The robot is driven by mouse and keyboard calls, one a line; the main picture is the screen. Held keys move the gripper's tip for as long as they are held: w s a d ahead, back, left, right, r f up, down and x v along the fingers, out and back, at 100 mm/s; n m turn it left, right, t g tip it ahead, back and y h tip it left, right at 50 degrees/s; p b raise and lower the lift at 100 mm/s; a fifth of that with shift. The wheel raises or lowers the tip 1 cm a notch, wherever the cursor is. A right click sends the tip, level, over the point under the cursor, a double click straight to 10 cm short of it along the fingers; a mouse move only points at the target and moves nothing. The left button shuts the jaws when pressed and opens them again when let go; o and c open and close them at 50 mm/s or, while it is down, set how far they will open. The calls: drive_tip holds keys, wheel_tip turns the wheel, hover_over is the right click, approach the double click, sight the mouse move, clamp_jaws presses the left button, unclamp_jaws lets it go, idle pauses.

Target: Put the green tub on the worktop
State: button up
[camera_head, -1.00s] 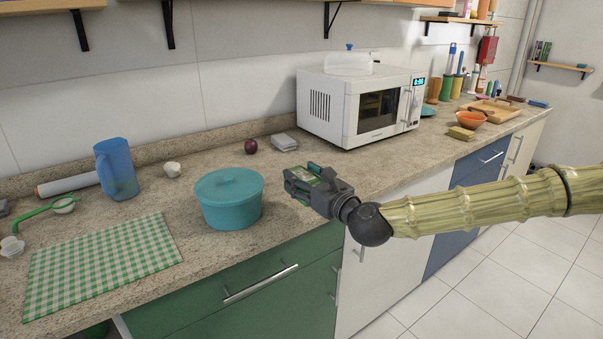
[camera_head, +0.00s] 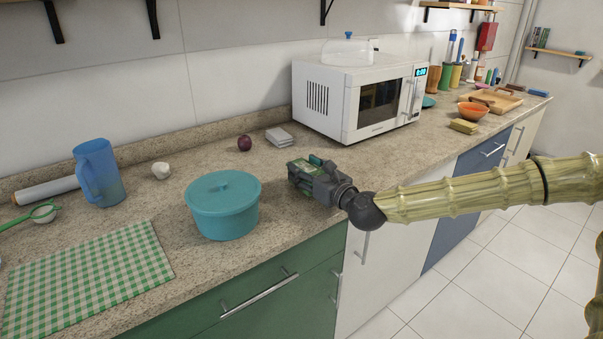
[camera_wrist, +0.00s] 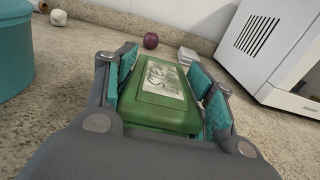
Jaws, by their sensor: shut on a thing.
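The green tub (camera_wrist: 163,95) has a pale label with dark handwriting, partly readable as "STEW". My gripper (camera_wrist: 162,90) is shut on it, with teal finger pads on both of its sides in the wrist view. In the head view the tub (camera_head: 301,170) is mostly hidden by my gripper (camera_head: 308,172). It is low at the worktop (camera_head: 290,225), to the right of the teal pot; I cannot tell whether it touches the surface.
A lidded teal pot (camera_head: 224,207) stands close to the left of my gripper. A white microwave (camera_head: 345,100) stands behind to the right. A plum-coloured onion (camera_head: 244,143) and grey stacked pieces (camera_head: 279,137) lie behind. A checked cloth (camera_head: 90,277) lies at left.

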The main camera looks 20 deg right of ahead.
drive_tip(key=shift+s+f, duration=0.25)
drive_tip(key=shift+s, duration=0.05)
drive_tip(key=shift+s+a, duration=0.1)
drive_tip(key=shift+s, duration=0.1)
drive_tip(key=shift+w+a+f, duration=0.15)
drive_tip(key=shift+w+a, duration=0.2)
drive_tip(key=shift+s+d, duration=0.2)
drive_tip(key=o, duration=1.2)
drive_tip(key=shift+w+f, duration=0.1)
